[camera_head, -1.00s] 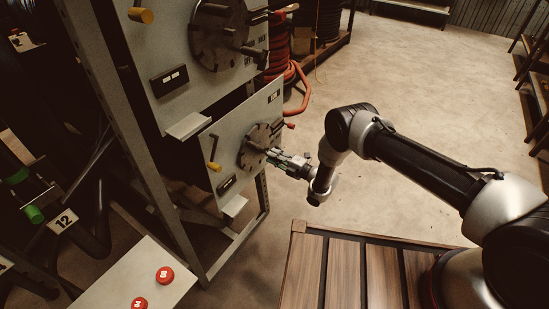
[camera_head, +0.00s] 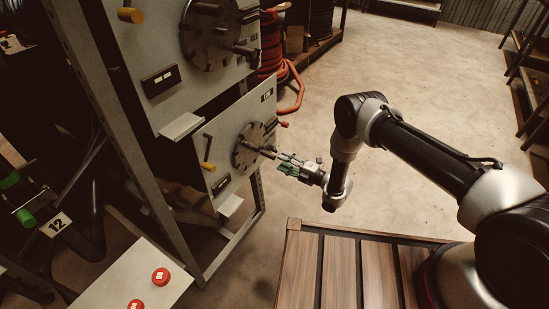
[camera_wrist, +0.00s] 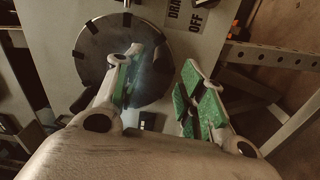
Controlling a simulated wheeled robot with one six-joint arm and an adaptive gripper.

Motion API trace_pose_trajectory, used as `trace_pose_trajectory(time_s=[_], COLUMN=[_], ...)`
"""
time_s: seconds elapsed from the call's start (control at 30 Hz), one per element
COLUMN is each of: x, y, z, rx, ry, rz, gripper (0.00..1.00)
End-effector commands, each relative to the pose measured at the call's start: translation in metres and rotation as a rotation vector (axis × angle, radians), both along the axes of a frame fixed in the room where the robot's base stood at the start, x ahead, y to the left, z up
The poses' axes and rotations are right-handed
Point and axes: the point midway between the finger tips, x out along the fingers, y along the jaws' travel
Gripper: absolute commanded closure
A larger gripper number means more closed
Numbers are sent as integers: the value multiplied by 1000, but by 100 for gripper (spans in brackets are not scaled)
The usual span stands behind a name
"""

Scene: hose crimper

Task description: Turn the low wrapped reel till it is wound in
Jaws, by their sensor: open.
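The low reel is a dark notched disc (camera_head: 246,150) on the lower grey panel (camera_head: 228,130). A short dark grip (camera_head: 268,153) sticks out from it toward my gripper. In the wrist view the disc (camera_wrist: 95,60) fills the upper left, behind my left finger. I cannot make out any wrapping. My gripper (camera_head: 281,162) is open, with green-padded fingers, just right of and slightly below the grip's end. In the wrist view nothing shows held between the fingertips (camera_wrist: 160,68).
A red-tipped lever (camera_head: 284,124) and a yellow-tipped lever (camera_head: 208,165) flank the disc. A larger disc (camera_head: 205,35) sits on the panel above. Red hose (camera_head: 290,95) hangs behind the rack. Red buttons (camera_head: 160,276) lie lower left.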

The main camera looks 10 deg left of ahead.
Motion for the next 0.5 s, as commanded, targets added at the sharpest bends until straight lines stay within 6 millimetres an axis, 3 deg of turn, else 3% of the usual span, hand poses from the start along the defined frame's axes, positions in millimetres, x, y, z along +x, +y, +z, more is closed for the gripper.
trace_pose_trajectory(time_s=[0.2, 0.5], x=[-12, -16], y=[-32, -39], z=[0, 1], rx=[1, 1], ry=[1, -2], rz=[-2, 0], gripper=[60, 60])
